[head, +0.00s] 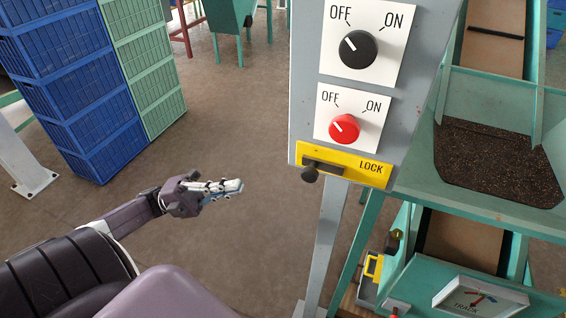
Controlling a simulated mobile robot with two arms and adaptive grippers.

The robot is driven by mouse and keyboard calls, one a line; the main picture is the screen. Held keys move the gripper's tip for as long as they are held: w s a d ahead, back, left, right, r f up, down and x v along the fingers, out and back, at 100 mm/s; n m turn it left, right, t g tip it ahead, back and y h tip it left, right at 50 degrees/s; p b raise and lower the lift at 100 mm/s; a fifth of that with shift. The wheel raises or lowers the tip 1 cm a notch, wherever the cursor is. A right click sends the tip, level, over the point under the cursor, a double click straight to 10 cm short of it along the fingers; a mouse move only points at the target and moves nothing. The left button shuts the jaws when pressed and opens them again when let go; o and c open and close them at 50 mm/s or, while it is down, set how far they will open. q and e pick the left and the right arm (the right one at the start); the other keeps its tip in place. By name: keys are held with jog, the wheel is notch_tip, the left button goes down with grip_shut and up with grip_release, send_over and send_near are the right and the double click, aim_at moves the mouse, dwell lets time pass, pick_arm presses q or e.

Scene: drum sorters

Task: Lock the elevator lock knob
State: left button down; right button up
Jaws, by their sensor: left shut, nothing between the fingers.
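The lock is a yellow plate (345,164) marked LOCK at the foot of a grey control panel. Its small dark round knob (310,174) sits at the left end of the dark slot, away from the word LOCK at the right. My left gripper (238,186) is shut and empty, to the left of the knob and slightly lower in the picture. A gap shows between its fingertips and the knob. My right gripper is not in view.
Above the lock are a red OFF/ON dial (343,129) and a black OFF/ON dial (357,49), both pointing toward OFF. A green machine (500,110) stands at the right. Blue crates (75,85) are stacked at the left. Floor shows open between crates and panel.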

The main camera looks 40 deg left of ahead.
pick_arm(q)
jog(key=p, duration=0.6)
send_near(302, 176)
jog(key=w+x, duration=0.1)
jog(key=x, duration=0.5)
jog(key=shift+s+m+g, duration=0.1)
jog(key=shift+m+g, duration=0.2)
jog(key=shift+g, duration=0.1)
jog(key=shift+d+p, duration=0.2)
jog(key=shift+p, duration=0.1)
jog(key=d, duration=0.2)
jog(key=w+d, duration=0.1)
jog(key=d, duration=0.2)
jog(key=shift+w+d, duration=0.15)
jog(key=shift+w, duration=0.05)
jog(key=shift+f+b, duration=0.1)
jog(key=shift+b, duration=0.25)
